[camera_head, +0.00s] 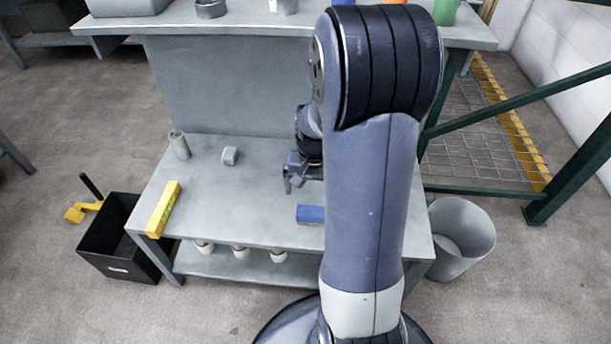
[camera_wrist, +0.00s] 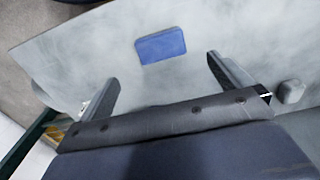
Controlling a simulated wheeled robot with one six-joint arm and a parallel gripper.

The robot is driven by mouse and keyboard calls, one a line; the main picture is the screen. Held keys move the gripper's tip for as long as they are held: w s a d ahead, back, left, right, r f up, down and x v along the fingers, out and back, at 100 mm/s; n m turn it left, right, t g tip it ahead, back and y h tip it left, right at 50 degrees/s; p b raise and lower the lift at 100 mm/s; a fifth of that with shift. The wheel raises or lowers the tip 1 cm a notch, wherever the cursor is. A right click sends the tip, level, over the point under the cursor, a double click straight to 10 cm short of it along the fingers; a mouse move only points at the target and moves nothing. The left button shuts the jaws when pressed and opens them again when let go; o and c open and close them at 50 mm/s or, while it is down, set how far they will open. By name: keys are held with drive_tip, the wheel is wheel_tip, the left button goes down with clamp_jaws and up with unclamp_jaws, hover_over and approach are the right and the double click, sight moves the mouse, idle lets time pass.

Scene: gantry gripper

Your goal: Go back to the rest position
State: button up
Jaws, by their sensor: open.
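My gripper (camera_head: 296,176) hangs over the grey workbench (camera_head: 230,195), left of my large arm link, which hides part of the bench. In the wrist view my gripper (camera_wrist: 163,78) has its two fingers spread wide apart, with nothing between them. A blue block (camera_head: 311,214) lies on the bench in front of the gripper, partly hidden by my arm. The blue block (camera_wrist: 161,45) also shows in the wrist view, beyond the fingertips and apart from them.
A raised shelf (camera_head: 240,24) runs behind. A black bin (camera_head: 105,240) stands left, a grey bin (camera_head: 461,238) right, near a green frame (camera_head: 515,107).

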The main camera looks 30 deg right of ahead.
sight(312, 212)
wheel_tip(312, 212, down, 11)
drive_tip(key=b, duration=0.4)
drive_tip(key=shift+f, duration=0.15)
